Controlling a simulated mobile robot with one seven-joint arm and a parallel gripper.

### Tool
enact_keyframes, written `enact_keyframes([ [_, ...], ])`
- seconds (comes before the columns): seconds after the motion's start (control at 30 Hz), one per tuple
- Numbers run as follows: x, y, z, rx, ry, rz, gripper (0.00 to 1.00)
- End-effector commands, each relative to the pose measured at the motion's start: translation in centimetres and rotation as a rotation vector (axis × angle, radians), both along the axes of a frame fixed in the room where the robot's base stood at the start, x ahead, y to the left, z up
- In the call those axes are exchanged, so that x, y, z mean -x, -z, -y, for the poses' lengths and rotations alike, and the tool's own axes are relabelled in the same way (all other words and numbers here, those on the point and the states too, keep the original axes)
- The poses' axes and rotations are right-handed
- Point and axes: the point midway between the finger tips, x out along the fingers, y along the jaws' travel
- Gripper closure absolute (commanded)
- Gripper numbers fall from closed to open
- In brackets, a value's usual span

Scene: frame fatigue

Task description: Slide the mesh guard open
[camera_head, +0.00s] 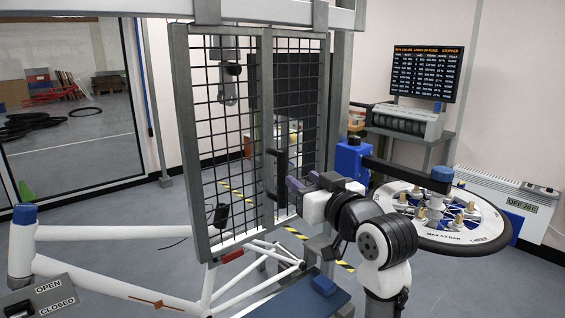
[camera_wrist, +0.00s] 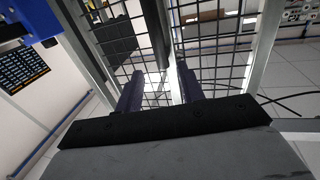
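The mesh guard (camera_head: 226,130) is black wire grid in a grey metal frame, with two panels side by side in the head view. A black vertical handle (camera_head: 281,176) stands near the upright where the panels meet. My gripper (camera_head: 294,188) has purple fingers and is at the handle's height, just to its right in the head view. In the wrist view my gripper (camera_wrist: 158,72) is open, with its fingers apart and the black handle (camera_wrist: 155,35) lined up between them. I cannot tell whether either finger touches the handle. The mesh (camera_wrist: 215,65) also shows behind the fingers.
A white bicycle frame (camera_head: 110,232) lies low in front. An OPEN/CLOSED sign (camera_head: 48,295) is at lower left. A wheel (camera_head: 440,225) lies flat at right, near a blue box (camera_head: 350,158). A dark display (camera_head: 427,71) hangs on the back wall.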

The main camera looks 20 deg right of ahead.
Motion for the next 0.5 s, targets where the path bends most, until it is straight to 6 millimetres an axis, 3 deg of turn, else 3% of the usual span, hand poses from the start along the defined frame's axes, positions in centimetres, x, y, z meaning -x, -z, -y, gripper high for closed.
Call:
enact_keyframes([
  [0.3,-6.8,-0.3,-0.9,-0.001,-0.002,-0.001,0.62],
  [0.5,-9.3,-0.2,-1.2,0.0,-0.002,0.0,0.62],
])
